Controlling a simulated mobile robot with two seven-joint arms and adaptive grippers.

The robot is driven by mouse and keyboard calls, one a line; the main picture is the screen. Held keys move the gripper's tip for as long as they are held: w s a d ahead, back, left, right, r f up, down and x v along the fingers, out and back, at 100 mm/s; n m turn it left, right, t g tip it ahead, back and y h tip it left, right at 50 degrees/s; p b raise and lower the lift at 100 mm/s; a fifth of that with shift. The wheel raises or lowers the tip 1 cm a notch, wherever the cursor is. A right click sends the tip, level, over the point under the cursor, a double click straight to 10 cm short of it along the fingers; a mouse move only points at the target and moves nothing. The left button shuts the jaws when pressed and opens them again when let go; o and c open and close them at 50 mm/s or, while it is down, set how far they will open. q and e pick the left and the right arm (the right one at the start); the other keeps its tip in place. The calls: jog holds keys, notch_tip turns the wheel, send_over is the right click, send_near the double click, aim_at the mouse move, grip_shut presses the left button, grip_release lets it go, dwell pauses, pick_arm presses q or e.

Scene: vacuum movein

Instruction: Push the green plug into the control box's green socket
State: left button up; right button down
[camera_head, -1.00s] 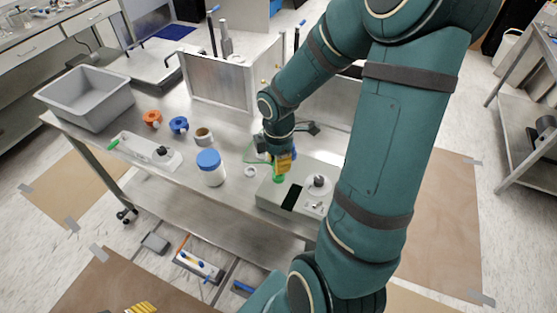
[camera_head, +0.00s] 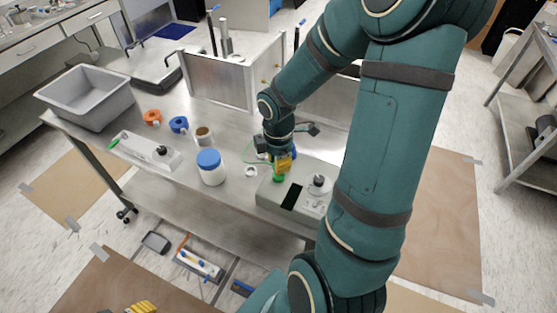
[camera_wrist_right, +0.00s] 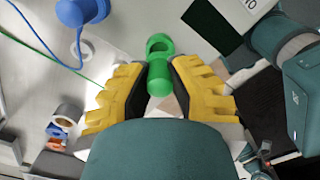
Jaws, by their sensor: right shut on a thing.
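The grey control box (camera_head: 305,204) stands on the steel bench, with a dark panel on top. My right gripper (camera_head: 282,168) points down over its back left part. In the right wrist view, my right gripper (camera_wrist_right: 159,82) is shut on the green plug (camera_wrist_right: 159,79), a short green cylinder between the yellow fingers. The green socket (camera_wrist_right: 160,45), a ring with a dark opening, lies just beyond the plug's end. They overlap in this view; I cannot tell whether the plug is in it. Yellow fingers of my left gripper (camera_head: 142,307) show at the bottom edge, their opening unclear.
A white jar with a blue lid (camera_head: 210,167) stands left of the box. A blue fitting with a cable (camera_wrist_right: 82,10) is near the gripper. A tape roll (camera_head: 204,136), orange and blue pieces and a grey bin (camera_head: 88,100) are farther left.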

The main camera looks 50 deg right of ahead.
jog(key=shift+f, duration=0.15)
jog(key=shift+f+b, duration=0.35)
jog(key=shift+f, duration=0.3)
dwell(0.6)
jog(key=shift+f+b, duration=0.3)
jog(key=shift+b, duration=0.05)
jog(key=shift+f, duration=0.25)
dwell(0.4)
jog(key=shift+f, duration=0.25)
dwell(2.3)
jog(key=shift+c, duration=1.5)
grip_release()
jog(key=shift+r, duration=0.1)
